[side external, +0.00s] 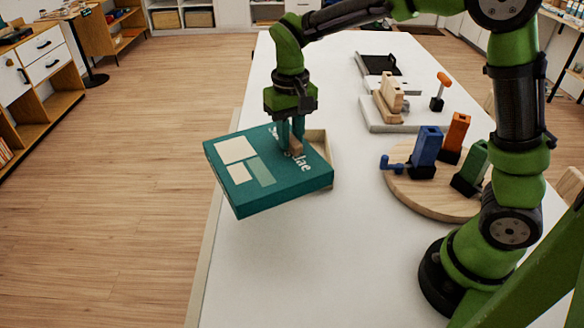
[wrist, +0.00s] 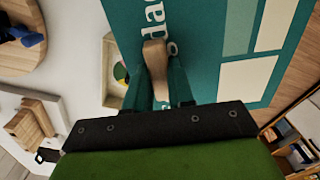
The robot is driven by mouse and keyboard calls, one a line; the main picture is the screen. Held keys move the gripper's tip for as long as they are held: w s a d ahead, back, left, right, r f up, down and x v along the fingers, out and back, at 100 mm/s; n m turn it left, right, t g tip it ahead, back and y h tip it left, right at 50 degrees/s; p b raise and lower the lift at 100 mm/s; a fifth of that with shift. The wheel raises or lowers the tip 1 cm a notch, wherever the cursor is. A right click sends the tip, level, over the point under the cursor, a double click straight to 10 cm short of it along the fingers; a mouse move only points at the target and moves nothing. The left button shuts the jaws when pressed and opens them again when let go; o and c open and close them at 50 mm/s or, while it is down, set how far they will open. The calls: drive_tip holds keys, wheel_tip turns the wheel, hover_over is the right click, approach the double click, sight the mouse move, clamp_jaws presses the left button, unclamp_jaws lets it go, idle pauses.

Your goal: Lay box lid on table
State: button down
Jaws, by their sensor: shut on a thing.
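The teal box lid (side external: 262,190) has cream rectangles, white lettering and a wooden knob (side external: 295,146). My gripper (side external: 292,136) points down and is shut on that knob, which also shows between the fingers in the wrist view (wrist: 155,58). The lid hangs out past the left edge of the white table (side external: 300,262). The open box (side external: 327,150) is pale inside and sits behind the lid, which hides much of it. In the wrist view a strip of the box (wrist: 114,97) shows with something multicoloured inside. I cannot tell the lid's exact height.
A round wooden board (side external: 432,200) with blue, orange and green blocks stands right of the lid. Behind it are a pale tray (side external: 385,123) with wooden pieces, an orange-topped tool (side external: 440,90) and a black tray (side external: 378,64). The table's front middle is clear.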

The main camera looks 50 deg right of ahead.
drive_tip(key=s+a+f+n, duration=0.2)
drive_tip(key=s+a+n, duration=0.5)
drive_tip(key=s+a, duration=0.25)
drive_tip(key=shift+s+a+f+n, duration=0.25)
drive_tip(key=shift+s+f+n, duration=0.5)
drive_tip(key=shift+f, duration=0.9)
drive_tip(key=shift+s+a+f+n, duration=0.35)
drive_tip(key=shift+f+n, duration=0.75)
drive_tip(key=shift+f, duration=0.6)
drive_tip(key=shift+s+a+f+n, duration=0.2)
drive_tip(key=shift+s+f+n, duration=0.6)
drive_tip(key=shift+f, duration=0.85)
drive_tip(key=shift+w+f, duration=0.1)
drive_tip(key=shift+w, duration=0.1)
drive_tip(key=c, duration=1)
unclamp_jaws()
